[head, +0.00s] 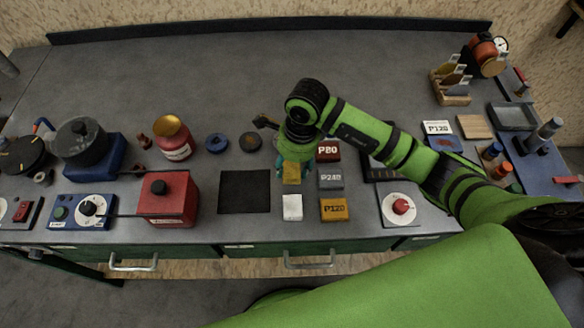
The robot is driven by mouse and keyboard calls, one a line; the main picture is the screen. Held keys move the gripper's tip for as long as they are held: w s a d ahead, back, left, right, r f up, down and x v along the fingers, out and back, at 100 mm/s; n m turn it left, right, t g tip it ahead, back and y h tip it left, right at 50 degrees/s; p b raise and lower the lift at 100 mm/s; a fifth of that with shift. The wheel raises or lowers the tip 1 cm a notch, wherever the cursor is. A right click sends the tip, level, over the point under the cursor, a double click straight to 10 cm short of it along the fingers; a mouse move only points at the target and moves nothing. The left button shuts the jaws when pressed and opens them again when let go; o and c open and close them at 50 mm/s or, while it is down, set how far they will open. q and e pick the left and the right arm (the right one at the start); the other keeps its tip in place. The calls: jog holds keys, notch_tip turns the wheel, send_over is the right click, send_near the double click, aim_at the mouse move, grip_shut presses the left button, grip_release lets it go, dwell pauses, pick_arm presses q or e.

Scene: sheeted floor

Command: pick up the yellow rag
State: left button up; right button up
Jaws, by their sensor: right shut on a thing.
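The yellow rag (291,178) is a small yellow square near the middle of the workbench. My right gripper (294,168) points down over it, with its fingertips at the rag's far part. The gripper is shut on the rag, and the fingers and wrist hide its far side. I cannot tell whether the rag is clear of the bench top. My left gripper is not in view.
A white block (292,207) lies just in front of the rag. A black mat (245,191) and a red box (168,198) are to the left. The bench's back is clear.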

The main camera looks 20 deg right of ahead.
jog(key=shift+w+r+b, duration=0.15)
jog(key=shift+r+b, duration=0.3)
jog(key=shift+r, duration=0.4)
jog(key=s+d+r+b, duration=0.3)
jog(key=s+d+r, duration=0.4)
jog(key=s, duration=0.2)
jog(key=shift+s+d+r, duration=0.2)
jog(key=shift+r, duration=0.05)
jog(key=shift+o, duration=0.7)
jog(key=shift+w, duration=0.1)
